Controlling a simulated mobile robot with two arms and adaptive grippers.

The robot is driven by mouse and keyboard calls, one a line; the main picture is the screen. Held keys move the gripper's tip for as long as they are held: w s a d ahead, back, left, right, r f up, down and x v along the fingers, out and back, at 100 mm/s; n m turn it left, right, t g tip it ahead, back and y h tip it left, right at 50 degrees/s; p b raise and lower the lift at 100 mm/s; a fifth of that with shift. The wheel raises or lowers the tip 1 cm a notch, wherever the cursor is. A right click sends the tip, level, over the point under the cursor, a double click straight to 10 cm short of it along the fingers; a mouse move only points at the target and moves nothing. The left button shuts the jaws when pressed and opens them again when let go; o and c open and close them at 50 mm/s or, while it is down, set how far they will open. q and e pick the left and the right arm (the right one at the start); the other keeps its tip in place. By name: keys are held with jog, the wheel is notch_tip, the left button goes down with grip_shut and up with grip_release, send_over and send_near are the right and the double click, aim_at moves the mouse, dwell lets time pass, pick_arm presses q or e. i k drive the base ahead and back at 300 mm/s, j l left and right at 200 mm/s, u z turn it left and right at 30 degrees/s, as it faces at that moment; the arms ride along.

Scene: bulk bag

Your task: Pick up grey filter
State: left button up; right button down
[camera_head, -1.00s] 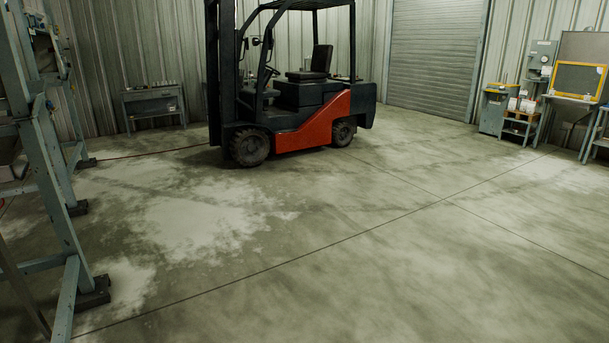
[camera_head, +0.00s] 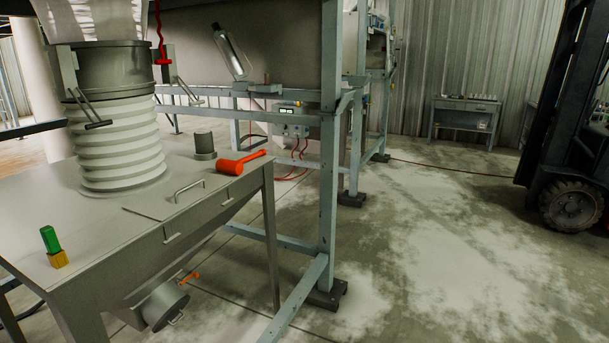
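I cannot tell for sure which thing is the grey filter. A small dark grey cylinder (camera_head: 204,146) stands upright on the metal hopper top (camera_head: 135,209), behind the lid handle. Nothing touches it from my side. Neither my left gripper nor my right gripper is in view.
An orange mallet (camera_head: 240,162) and a green and yellow block (camera_head: 52,247) lie on the hopper top. A white ribbed sleeve (camera_head: 115,145) rises from it. Blue-grey frame posts (camera_head: 328,150) stand beside it. A forklift (camera_head: 570,200) is at right; the floor (camera_head: 430,270) between is open.

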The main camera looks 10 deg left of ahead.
aim_at(204, 139)
jog(key=i+j+u, duration=0.1)
jog(key=i+u, duration=0.35)
jog(key=i+l+u, duration=0.1)
jog(key=i+u, duration=0.35)
jog(key=i, duration=0.2)
jog(key=l+z, duration=0.25)
jog(key=i+l+z, duration=0.2)
jog(key=l, duration=0.15)
jog(key=l+z, duration=0.25)
jog(key=i, duration=0.05)
